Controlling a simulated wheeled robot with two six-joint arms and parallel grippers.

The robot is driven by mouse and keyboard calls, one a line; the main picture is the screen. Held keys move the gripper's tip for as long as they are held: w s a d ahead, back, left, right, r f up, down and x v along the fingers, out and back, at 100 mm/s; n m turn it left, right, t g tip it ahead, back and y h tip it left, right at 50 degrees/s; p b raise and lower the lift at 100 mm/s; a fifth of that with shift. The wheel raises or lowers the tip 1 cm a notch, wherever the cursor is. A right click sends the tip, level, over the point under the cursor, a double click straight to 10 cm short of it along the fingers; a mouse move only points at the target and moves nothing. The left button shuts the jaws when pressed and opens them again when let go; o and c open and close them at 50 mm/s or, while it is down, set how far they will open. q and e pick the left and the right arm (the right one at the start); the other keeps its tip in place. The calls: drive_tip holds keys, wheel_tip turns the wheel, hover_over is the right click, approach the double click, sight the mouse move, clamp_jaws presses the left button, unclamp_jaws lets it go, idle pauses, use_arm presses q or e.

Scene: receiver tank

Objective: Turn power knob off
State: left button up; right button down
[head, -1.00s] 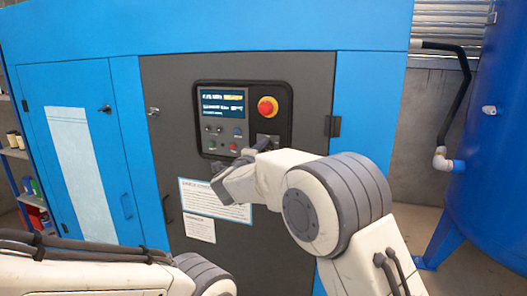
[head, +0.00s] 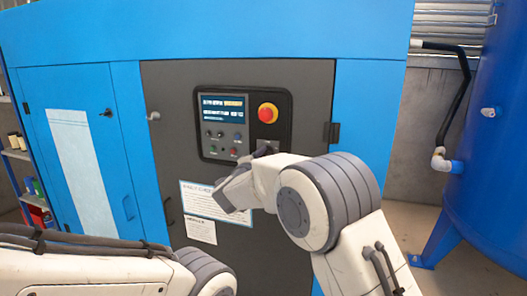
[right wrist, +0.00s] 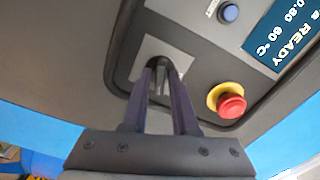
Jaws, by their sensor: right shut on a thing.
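The power knob (right wrist: 158,64) is a small dark knob on a grey plate at the lower right of the black control panel (head: 210,152). My right gripper (right wrist: 160,72) is shut on it, with one finger on each side, in the right wrist view. In the head view the right gripper (head: 266,149) reaches the plate below the red emergency stop, and its own wrist partly hides the grip. The fingers cover most of the knob, so its pointing direction is hard to tell. Only my left arm shows at the lower left; its gripper is out of view.
The red emergency stop (head: 267,113) on its yellow ring sits just above the knob. A lit display (head: 223,107) and several small buttons lie to its left. Paper labels (head: 212,201) are below. A blue tank (head: 492,150) stands at the right.

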drive_tip(key=shift+n+p, duration=5.35)
drive_tip(key=shift+n, duration=1.55)
drive_tip(key=c, duration=0.9)
unclamp_jaws()
